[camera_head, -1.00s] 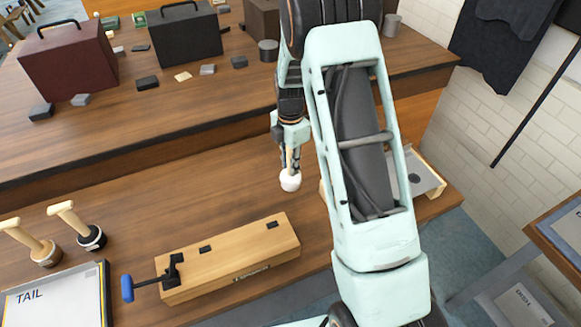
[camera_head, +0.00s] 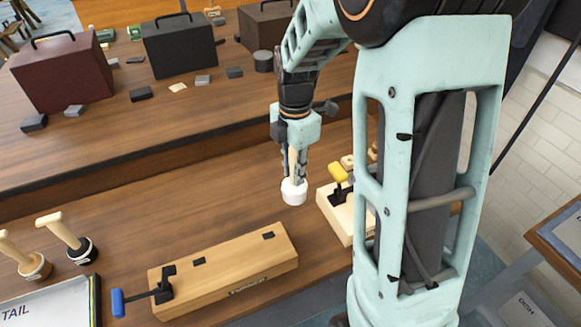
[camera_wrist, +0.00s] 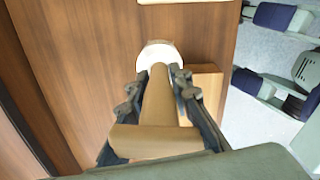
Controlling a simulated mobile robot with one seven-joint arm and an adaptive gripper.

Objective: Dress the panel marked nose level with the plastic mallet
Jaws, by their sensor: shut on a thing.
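My gripper (camera_head: 296,168) is shut on the pale wooden handle of a mallet with a white head (camera_head: 293,192), likely the plastic mallet. The handle points up between the fingers and the head hangs down above the bench. In the wrist view the white head (camera_wrist: 160,53) shows past the fingertips and the handle (camera_wrist: 156,108) runs toward the camera. I cannot tell any gap between head and bench. I see no panel marked nose. A panel marked TAIL (camera_head: 45,312) lies at the lower left, cut off by the frame.
Two mallets, one black-headed (camera_head: 82,250) and one tan-headed (camera_head: 35,268), stand at left. A long wooden block with a blue-handled clamp (camera_head: 225,270) lies in front. A pale block with a yellow-handled clamp (camera_head: 340,215) is right of the mallet. Cases (camera_head: 180,45) stand behind.

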